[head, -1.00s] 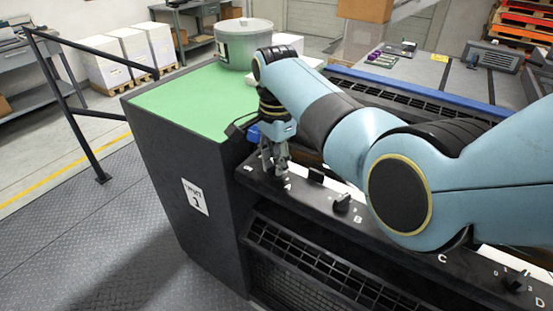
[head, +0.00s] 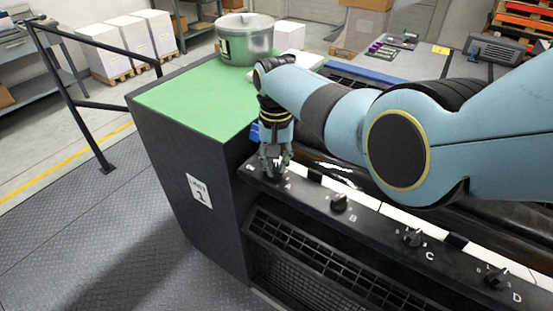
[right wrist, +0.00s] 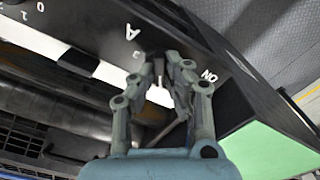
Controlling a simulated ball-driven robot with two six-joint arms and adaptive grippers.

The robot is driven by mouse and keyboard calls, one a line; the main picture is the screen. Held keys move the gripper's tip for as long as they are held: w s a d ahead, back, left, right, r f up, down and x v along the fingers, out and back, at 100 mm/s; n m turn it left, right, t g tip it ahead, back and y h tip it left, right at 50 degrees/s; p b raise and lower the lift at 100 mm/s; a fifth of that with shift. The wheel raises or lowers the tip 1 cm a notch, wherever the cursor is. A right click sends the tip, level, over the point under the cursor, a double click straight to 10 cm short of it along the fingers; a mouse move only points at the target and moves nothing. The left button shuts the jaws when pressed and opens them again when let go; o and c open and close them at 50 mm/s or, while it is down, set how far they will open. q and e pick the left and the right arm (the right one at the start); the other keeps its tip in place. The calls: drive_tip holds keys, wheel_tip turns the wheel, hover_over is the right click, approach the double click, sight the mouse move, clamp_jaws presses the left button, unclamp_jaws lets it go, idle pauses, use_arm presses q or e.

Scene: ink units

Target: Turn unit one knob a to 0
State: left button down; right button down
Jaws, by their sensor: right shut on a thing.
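Unit one is the dark cabinet with a "1" sign (head: 199,190) on its end. A black ledge along it carries knob B (head: 339,203), knob C (head: 412,238) and knob D (head: 496,278). My right gripper (head: 275,174) points down at the ledge's left end and is shut on knob a, which its fingers mostly hide. In the right wrist view, the gripper (right wrist: 161,65) closes beside the white letter A (right wrist: 132,32). The knob's pointer setting cannot be read. My left gripper is not in view.
A dark roller (head: 345,170) runs behind the ledge, under my right arm. A black railing (head: 80,110) stands at the left. The plate floor at lower left is clear.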

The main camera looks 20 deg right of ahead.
sight(275, 166)
drive_tip(key=n, duration=0.4)
drive_tip(key=shift+a+n, duration=0.1)
drive_tip(key=shift+n, duration=2)
drive_tip(key=c, duration=1.4)
unclamp_jaws()
wheel_tip(275, 166, up, 12)
drive_tip(key=shift+r, duration=0.1)
